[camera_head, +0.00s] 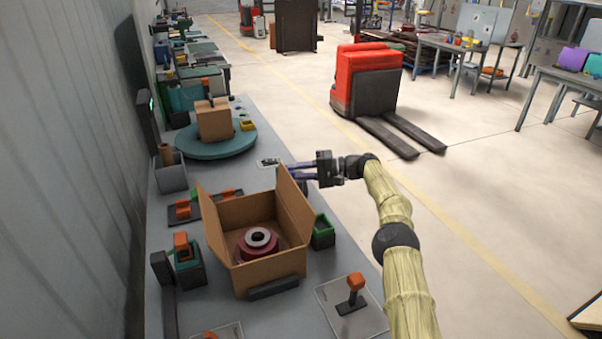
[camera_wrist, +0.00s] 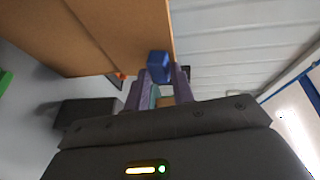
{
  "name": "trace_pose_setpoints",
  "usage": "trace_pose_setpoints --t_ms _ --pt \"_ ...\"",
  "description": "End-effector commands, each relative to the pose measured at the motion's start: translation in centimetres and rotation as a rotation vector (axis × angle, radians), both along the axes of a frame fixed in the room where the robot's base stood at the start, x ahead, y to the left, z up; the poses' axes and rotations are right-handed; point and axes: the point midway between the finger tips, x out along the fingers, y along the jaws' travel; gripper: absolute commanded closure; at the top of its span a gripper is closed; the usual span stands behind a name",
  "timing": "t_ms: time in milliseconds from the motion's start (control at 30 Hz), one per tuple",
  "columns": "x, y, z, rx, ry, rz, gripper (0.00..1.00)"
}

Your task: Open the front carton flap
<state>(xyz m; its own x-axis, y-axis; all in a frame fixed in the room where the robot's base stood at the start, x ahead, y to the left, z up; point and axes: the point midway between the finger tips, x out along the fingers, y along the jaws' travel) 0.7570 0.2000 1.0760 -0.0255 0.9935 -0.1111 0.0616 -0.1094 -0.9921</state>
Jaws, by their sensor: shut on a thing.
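The open brown carton (camera_head: 262,272) stands on the grey bench with a dark red spool (camera_head: 258,244) inside. A left flap (camera_head: 213,222) and a right flap (camera_head: 292,207) stand up from it. My gripper (camera_head: 292,171) comes in from the right, its purple-blue fingers at the top edge of the right flap. In the wrist view, my fingers (camera_wrist: 158,78) are close together at the edge of a large cardboard panel (camera_wrist: 95,30). My gripper is shut on this flap. The exact contact between fingertips and cardboard is partly hidden.
A green bin (camera_head: 323,232) sits right of the carton, and an orange-topped lever (camera_head: 353,290) stands at front right. A teal turntable (camera_head: 215,143) with a smaller box (camera_head: 214,121) is behind. A grey wall (camera_head: 60,160) bounds the left; open floor lies right.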

Motion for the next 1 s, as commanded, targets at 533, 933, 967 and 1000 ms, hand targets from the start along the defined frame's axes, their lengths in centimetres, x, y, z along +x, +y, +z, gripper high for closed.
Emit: trace_pose_setpoints --t_ms 533,933,967,1000 --pt "-0.59 0.92 -1.87 -0.023 0.011 0.033 1.0" --pt "-0.49 0.76 -1.72 -0.022 0.011 0.028 0.58" --pt "-0.48 0.74 -1.7 -0.022 0.01 0.027 0.58" --pt "-0.47 0.73 -1.67 -0.022 0.01 0.027 0.58"
